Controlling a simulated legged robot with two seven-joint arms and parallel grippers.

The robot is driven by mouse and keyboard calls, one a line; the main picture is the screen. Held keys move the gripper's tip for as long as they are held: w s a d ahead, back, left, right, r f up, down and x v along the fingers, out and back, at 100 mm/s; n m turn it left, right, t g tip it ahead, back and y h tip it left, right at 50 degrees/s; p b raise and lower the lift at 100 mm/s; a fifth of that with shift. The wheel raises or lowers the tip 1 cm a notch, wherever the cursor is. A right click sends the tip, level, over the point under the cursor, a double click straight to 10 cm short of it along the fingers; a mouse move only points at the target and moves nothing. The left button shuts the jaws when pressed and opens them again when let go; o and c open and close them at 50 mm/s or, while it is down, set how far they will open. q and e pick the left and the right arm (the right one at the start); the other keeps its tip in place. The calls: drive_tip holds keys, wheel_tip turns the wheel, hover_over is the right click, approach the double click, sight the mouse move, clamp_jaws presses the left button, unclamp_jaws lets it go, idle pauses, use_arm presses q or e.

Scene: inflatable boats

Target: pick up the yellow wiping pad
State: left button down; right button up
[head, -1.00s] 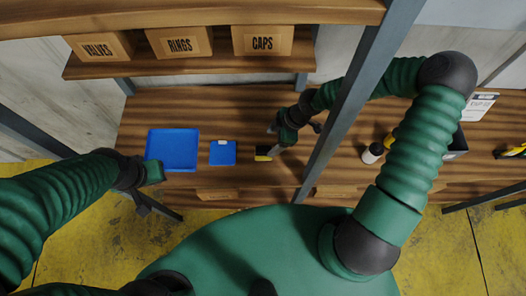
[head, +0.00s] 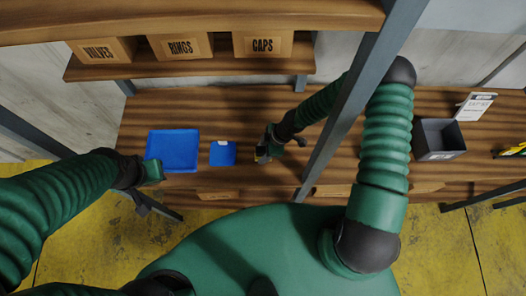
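The yellow wiping pad (head: 259,154) is on the wooden bench top, right of the blue cloth-like square; only a small yellow and dark part of it shows. My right gripper (head: 265,149) is right at the pad, with its fingers over and beside it. The fingers cover most of the pad, so I cannot tell whether they are shut on it. My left gripper (head: 150,186) is by the lower left of the blue tray (head: 173,151), away from the pad; its finger opening is unclear.
A blue square (head: 222,154) with a white tag lies between tray and pad. A grey upright post (head: 345,105) crosses in front of my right arm. A dark open bin (head: 438,139) stands farther right. A shelf with labelled boxes (head: 180,46) overhangs the back.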

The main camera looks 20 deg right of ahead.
sight(263, 149)
drive_tip(key=shift+d, duration=0.1)
drive_tip(key=c, duration=0.9)
wheel_tip(263, 149, up, 10)
drive_tip(key=shift+r+b, duration=0.1)
drive_tip(key=shift+b, duration=0.25)
drive_tip(key=shift+c, duration=0.2)
